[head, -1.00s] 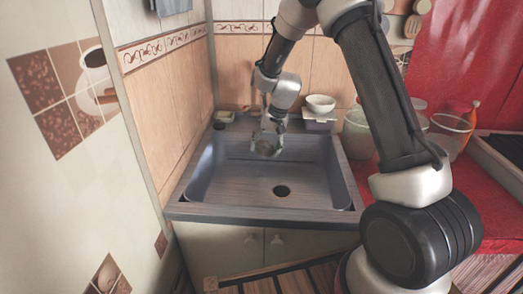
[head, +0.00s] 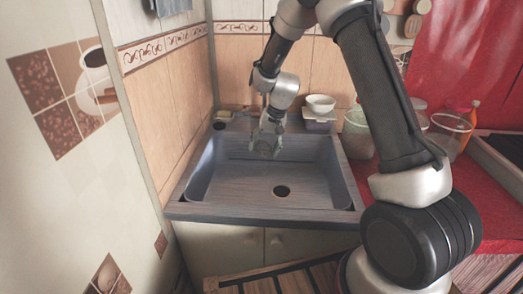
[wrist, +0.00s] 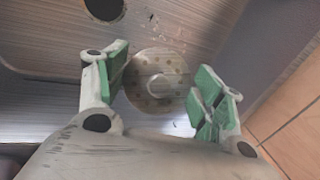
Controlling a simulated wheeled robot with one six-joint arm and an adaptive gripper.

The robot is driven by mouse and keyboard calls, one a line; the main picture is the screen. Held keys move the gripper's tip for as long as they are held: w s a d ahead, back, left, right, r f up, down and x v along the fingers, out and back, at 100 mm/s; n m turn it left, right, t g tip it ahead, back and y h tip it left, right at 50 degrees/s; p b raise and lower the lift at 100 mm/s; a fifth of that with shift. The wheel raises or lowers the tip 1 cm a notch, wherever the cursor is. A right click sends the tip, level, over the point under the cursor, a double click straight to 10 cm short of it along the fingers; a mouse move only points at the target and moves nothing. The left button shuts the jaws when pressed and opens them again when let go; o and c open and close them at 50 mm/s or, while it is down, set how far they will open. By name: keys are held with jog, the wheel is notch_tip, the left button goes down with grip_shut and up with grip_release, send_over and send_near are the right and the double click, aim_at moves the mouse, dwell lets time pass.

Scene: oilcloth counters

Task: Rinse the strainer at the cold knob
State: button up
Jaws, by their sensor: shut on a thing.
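The strainer (wrist: 143,90) is a round, pale beige disc with small holes and a raised knob in its middle. In the wrist view it sits between the green-padded fingers of my gripper (wrist: 162,80), which is shut on it. In the head view my gripper (head: 265,145) is over the back part of the sink basin (head: 235,181), below the rim, and the strainer is too small to make out clearly. Pale specks show near the strainer in the wrist view; I cannot tell if they are water. The cold knob and tap cannot be made out behind my arm.
The drain hole (head: 282,191) is in the basin floor, also visible in the wrist view (wrist: 104,8). A white bowl (head: 320,103) stands on a box behind the sink. Clear containers (head: 450,130) stand on the red counter at right. A tiled wall (head: 180,90) closes the left side.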

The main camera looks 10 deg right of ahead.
jog(key=shift+w+d, duration=0.1)
jog(key=shift+d, duration=0.2)
jog(key=shift+a, duration=0.15)
jog(key=shift+a, duration=0.45)
jog(key=shift+s, duration=0.25)
jog(key=s+d, duration=0.2)
jog(key=s, duration=0.5)
jog(key=shift+s, duration=0.3)
dwell(1.1)
jog(key=s+d+r, duration=0.1)
jog(key=s+r, duration=0.3)
jog(key=shift+s+d, duration=0.15)
jog(key=shift+s, duration=0.25)
dwell(0.5)
